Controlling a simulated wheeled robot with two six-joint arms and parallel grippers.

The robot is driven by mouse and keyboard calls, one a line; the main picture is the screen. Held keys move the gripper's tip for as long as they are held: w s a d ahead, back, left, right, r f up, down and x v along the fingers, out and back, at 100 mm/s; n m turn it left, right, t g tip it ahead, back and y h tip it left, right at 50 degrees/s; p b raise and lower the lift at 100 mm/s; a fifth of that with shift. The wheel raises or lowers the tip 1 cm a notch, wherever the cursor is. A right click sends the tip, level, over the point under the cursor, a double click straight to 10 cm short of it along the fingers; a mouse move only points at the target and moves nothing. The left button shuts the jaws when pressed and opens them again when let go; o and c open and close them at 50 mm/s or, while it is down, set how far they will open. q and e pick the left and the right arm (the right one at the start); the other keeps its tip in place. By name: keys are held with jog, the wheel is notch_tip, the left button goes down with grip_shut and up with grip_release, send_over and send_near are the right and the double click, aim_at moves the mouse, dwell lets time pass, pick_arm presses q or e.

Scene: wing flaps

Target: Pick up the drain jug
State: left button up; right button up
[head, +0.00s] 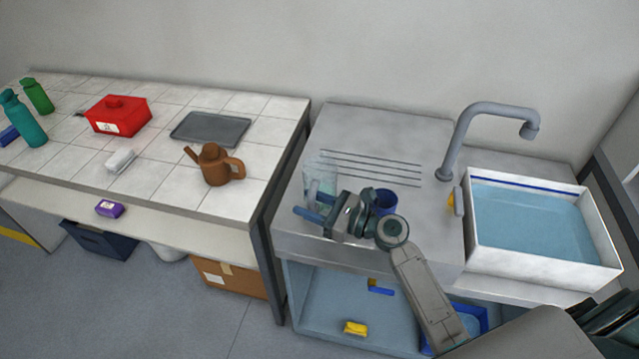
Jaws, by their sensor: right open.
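A clear, pale jug (320,172) stands upright on the left side of the steel drainboard (400,140); I take it to be the drain jug. My right gripper (313,205) is open at the jug's lower part, its two blue fingers pointing left. The fingers and the gripper body hide part of the jug's base. I cannot tell whether the fingers touch it or stand in front of it. My left gripper is not in view.
A blue cup (383,201) stands right behind my right wrist. A water-filled sink (545,262) and grey faucet (485,112) are to the right.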

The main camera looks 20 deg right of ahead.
grip_shut()
jog(key=shift+r, duration=0.1)
